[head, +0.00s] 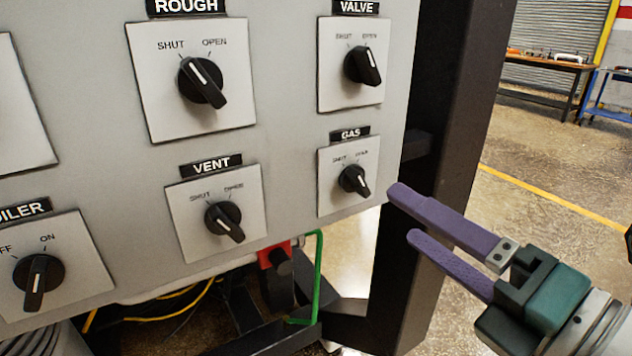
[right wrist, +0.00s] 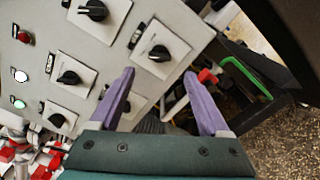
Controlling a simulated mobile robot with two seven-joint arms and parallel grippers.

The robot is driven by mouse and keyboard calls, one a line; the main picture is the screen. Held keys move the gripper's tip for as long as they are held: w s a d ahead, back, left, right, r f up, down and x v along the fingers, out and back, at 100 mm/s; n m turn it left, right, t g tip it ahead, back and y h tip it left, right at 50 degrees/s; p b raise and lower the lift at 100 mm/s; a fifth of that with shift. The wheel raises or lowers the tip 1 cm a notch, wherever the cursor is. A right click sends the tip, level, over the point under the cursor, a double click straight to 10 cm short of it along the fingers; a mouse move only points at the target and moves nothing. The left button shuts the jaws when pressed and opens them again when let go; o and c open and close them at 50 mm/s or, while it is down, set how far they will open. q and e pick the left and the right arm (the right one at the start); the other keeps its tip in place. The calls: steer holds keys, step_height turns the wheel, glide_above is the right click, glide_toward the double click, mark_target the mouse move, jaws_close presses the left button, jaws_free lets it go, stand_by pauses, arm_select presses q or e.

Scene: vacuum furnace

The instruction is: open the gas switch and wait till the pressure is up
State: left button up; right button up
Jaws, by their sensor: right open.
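The gas switch (head: 353,179) is a black rotary knob on a white plate at the lower right corner of the grey panel. A GAS label sits above it, with SHUT and OPEN printed over the knob. Its bar slants from upper left to lower right, the upper end toward SHUT. My right gripper (head: 403,214) is open and empty, to the right of the switch and slightly below it, apart from it. Its purple fingers also show in the right wrist view (right wrist: 159,73), where I cannot tell which knob is gas. No pressure gauge is visible. My left gripper is out of view.
The valve switch (head: 362,65) is above gas, the vent switch (head: 224,220) to its left, the rough switch (head: 201,82) at upper left. A dark upright post (head: 450,110) stands right of the panel. A green frame (head: 319,275) and red part are below. Open floor lies right.

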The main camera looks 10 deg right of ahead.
mark_target(364, 187)
steer(key=x, duration=0.8)
steer(key=shift+s, duration=0.1)
jaws_close()
stand_by(0.4)
